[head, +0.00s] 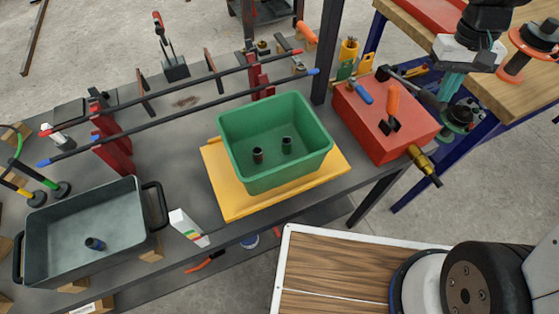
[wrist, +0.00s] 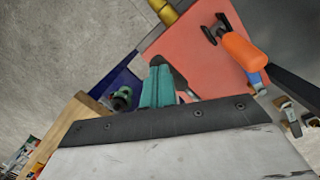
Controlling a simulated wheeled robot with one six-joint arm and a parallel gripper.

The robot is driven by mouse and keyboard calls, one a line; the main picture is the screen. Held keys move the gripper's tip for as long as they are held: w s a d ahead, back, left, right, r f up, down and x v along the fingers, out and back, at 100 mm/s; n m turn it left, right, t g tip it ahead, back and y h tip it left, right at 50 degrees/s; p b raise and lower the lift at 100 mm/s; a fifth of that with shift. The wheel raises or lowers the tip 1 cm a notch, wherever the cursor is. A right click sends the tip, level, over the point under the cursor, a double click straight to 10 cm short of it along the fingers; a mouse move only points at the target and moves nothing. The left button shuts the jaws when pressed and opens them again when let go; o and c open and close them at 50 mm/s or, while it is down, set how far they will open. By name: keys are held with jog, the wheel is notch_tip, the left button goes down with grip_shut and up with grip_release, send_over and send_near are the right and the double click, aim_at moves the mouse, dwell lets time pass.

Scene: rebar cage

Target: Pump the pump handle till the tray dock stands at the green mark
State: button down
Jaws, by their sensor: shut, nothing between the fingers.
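The tray dock looks to be the yellow plate (head: 232,205), with a green bin (head: 275,175) on it. A white scale (head: 187,226) with coloured bands, one of them green, stands by its front left corner. A red box-shaped unit (head: 365,130) stands at the bench's right end. A dark lever on it, apparently the pump handle (head: 425,98), slants to a thick end at the right. My gripper (head: 450,88) is shut and empty close beside that end; I cannot tell whether they touch. In the wrist view, the teal fingers (wrist: 157,85) are closed near the dark handle end (wrist: 182,80).
An orange-handled tool (head: 392,105) stands on the red unit, and a brass fitting (head: 425,165) juts from its front. A grey tray (head: 88,235) sits at the bench's left. Two long bars (head: 190,88) run behind. A wooden table (head: 500,95) is at the right.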

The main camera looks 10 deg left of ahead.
jog(key=shift+w+a+r, duration=0.2)
jog(key=shift+w+r, duration=0.05)
jog(key=shift+r, duration=0.65)
jog(key=shift+w+a+r, duration=0.15)
jog(key=shift+w+r, duration=0.15)
jog(key=shift+r, duration=0.6)
jog(key=shift+w+a+r, duration=0.2)
jog(key=shift+w+r, duration=0.05)
jog(key=shift+r, duration=0.65)
jog(key=shift+f, duration=0.1)
jog(key=shift+s+d+f, duration=0.2)
jog(key=shift+s+f, duration=0.05)
jog(key=shift+f, duration=0.3)
jog(key=shift+s+d+f, duration=0.15)
jog(key=shift+s+f, duration=0.15)
jog(key=shift+f, duration=0.4)
jog(key=shift+s+d+f, duration=0.15)
jog(key=shift+s+f, duration=0.05)
jog(key=shift+f, duration=0.35)
